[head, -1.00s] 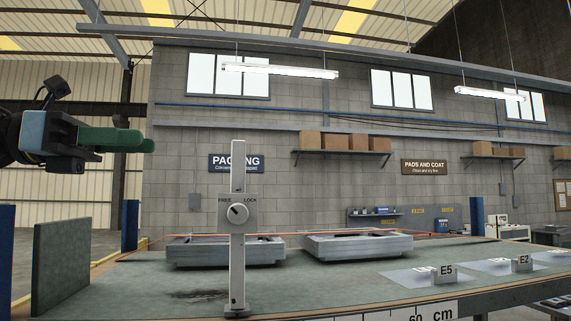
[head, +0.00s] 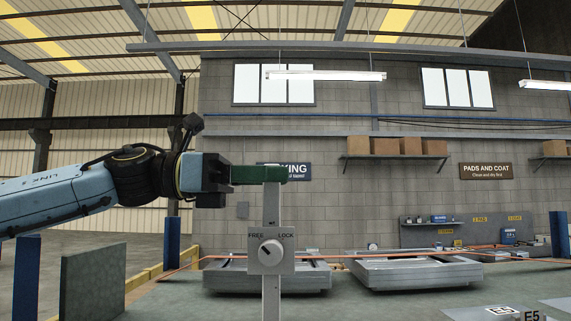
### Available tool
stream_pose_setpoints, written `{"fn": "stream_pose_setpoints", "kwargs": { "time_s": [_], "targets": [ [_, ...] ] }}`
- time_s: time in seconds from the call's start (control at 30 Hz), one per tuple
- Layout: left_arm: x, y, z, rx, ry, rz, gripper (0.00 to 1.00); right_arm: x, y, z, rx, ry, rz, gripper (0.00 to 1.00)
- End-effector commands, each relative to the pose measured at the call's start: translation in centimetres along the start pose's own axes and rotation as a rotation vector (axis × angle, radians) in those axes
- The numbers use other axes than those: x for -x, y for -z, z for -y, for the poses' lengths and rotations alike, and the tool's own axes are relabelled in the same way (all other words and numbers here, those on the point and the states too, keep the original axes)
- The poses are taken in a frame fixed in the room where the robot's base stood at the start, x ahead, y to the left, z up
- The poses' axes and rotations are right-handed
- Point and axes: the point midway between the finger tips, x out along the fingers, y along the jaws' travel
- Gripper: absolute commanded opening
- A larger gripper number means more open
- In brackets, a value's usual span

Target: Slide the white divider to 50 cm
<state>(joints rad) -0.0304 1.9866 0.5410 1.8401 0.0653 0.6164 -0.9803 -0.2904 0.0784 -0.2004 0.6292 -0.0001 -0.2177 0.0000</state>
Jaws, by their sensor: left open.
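The white divider (head: 271,292) stands upright near the middle of the head view. It is a narrow post with a square plate carrying a round knob (head: 271,251) between the words FREE and LOCK. Its foot is below the picture. My left gripper (head: 276,174) reaches in from the left, with green fingers level with the top of the post. The jaws are open, and the fingers overlap the post's top; I cannot tell whether they touch it. The centimetre scale is out of view. My right gripper is not in view.
Two grey trays (head: 415,274) lie on the green bench behind the divider. An orange line (head: 400,257) runs across behind it. A green panel (head: 93,280) and blue posts (head: 172,248) stand at left. Labelled block E5 (head: 532,316) is at lower right.

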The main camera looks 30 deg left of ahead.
Motion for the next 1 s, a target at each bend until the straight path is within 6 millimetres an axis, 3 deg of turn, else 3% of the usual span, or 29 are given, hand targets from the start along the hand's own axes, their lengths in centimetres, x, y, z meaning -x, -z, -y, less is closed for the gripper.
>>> {"fn": "stream_pose_setpoints", "kwargs": {
  "time_s": [0.2, 0.57, 0.9, 1.0],
  "targets": [
    [-2.1, 0.0, 0.0, 0.002, 0.000, -0.001, 0.42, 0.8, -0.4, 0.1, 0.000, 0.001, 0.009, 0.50],
    [-2.5, 0.0, 0.0, -0.001, 0.000, 0.001, 0.42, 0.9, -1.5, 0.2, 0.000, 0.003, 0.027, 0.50],
    [-2.5, 0.0, 0.0, 0.000, 0.000, 0.001, 0.00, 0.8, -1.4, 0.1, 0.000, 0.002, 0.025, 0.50],
    [-2.5, 0.0, 0.0, 0.000, 0.000, 0.001, 0.00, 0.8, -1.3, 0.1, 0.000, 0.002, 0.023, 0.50]
  ]
}}
